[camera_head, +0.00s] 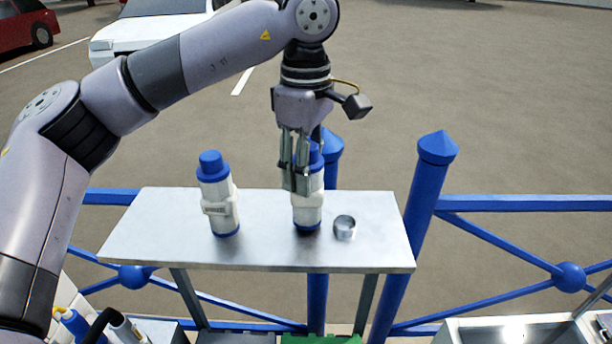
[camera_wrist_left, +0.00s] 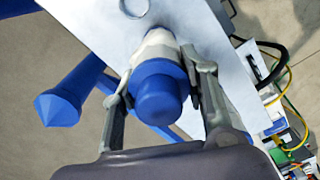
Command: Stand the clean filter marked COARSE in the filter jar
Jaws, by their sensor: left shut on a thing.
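My left gripper (camera_head: 296,184) is shut on a white cylinder with a blue cap (camera_head: 308,212), which looks like a filter. It is upright at the right half of a metal table; I cannot tell whether its base touches the top. In the left wrist view, the fingers lie on both sides of the blue cap (camera_wrist_left: 158,92). A similar white cylinder with a blue cap (camera_head: 218,195) stands on the left half, with a band on its side. No marking can be read on either. No thing is clearly recognisable as the filter jar. My right gripper is not in view.
A small open metal ring or cup (camera_head: 345,228) stands on the metal table (camera_head: 160,235), just right of the held cylinder. Blue railing posts (camera_head: 424,185) rise behind and right of the table. Cables and equipment (camera_wrist_left: 285,110) lie at the right of the left wrist view.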

